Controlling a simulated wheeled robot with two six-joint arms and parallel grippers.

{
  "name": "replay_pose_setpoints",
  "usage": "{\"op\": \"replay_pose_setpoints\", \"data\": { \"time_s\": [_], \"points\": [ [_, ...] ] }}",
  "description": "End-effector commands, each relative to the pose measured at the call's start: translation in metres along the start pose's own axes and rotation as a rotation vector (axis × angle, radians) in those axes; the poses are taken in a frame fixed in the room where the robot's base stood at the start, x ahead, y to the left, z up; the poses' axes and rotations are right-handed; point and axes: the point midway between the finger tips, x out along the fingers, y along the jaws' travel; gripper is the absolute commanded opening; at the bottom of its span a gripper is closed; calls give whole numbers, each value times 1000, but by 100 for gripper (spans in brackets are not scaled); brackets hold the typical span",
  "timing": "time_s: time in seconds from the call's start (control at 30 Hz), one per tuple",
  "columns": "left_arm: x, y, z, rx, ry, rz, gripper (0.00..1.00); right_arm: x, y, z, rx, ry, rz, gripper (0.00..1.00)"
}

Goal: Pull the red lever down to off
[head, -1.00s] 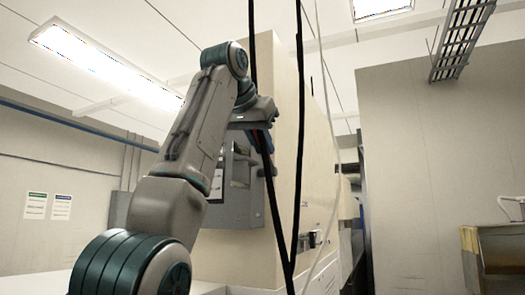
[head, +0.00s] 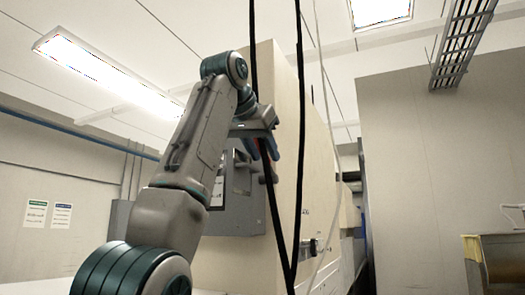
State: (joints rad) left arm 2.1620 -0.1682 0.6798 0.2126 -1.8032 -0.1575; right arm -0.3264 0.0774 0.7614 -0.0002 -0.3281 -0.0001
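My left arm comes in from the left and reaches up to a grey switch box (head: 233,212) on the side of a tall beige cabinet. My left gripper (head: 265,150) points downward in front of the box's upper right part, its bluish fingers partly behind a black cable. A small strip of red, seemingly the red lever (head: 263,153), shows between the fingers. Most of the lever is hidden by the gripper and cable. I cannot tell whether the fingers are shut on it. My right gripper is not in view.
Black cables (head: 298,130) hang in front of the beige cabinet (head: 285,110), crossing close to the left gripper. A metal cabinet (head: 500,262) stands at the lower right.

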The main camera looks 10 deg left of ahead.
Motion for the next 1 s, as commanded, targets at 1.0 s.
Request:
{"op": "replay_pose_setpoints", "data": {
  "time_s": [1.0],
  "points": [
    [-108, 0, 0, 0, 0, 0, 37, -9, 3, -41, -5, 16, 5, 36]
  ]
}}
